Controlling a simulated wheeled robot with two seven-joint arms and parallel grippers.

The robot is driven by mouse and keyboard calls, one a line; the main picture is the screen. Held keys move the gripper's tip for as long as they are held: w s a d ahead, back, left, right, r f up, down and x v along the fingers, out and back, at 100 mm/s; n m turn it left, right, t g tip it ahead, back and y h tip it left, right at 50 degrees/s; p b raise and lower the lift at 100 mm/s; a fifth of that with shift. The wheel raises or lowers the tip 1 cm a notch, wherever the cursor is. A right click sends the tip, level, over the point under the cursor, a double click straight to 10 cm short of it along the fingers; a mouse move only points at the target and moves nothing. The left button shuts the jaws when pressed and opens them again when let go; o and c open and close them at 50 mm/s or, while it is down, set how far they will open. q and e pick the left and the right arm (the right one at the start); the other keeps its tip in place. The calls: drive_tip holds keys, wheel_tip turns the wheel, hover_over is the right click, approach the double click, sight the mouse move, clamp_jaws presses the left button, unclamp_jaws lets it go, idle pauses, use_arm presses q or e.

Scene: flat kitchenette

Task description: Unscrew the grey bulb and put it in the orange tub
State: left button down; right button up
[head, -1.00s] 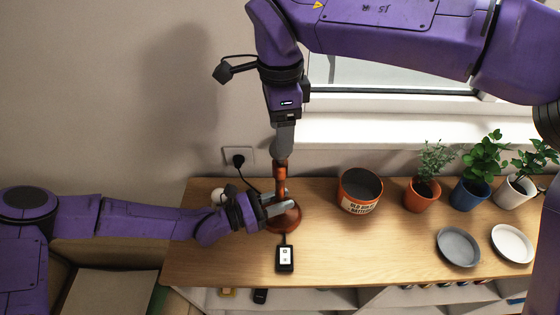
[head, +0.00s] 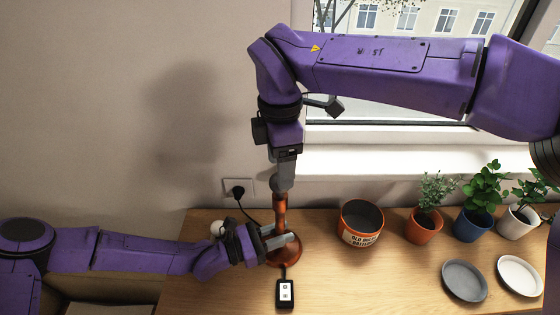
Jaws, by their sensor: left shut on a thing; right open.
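A copper-brown lamp (head: 280,214) stands upright on the wooden table, with a round base. The grey bulb (head: 277,184) sits at its top, partly hidden by the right gripper. My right gripper (head: 284,178) points down from above, its jaws open at the bulb. I cannot tell whether a finger touches it. My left gripper (head: 280,241) comes in from the left, low down, and is shut on the lamp just above its base. The orange tub (head: 350,236), with a dark inside and a printed label, stands right of the lamp.
A white round object (head: 217,228) lies behind my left gripper. Potted plants (head: 425,225), a grey plate (head: 464,280) and a white plate (head: 520,275) stand at the right. A cable runs to a wall socket (head: 238,189).

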drive_tip(key=m, duration=0.2)
drive_tip(key=shift+m, duration=0.3)
drive_tip(key=shift+f, duration=0.25)
wheel_tip(320, 180, down, 8)
drive_tip(key=shift+r, duration=0.25)
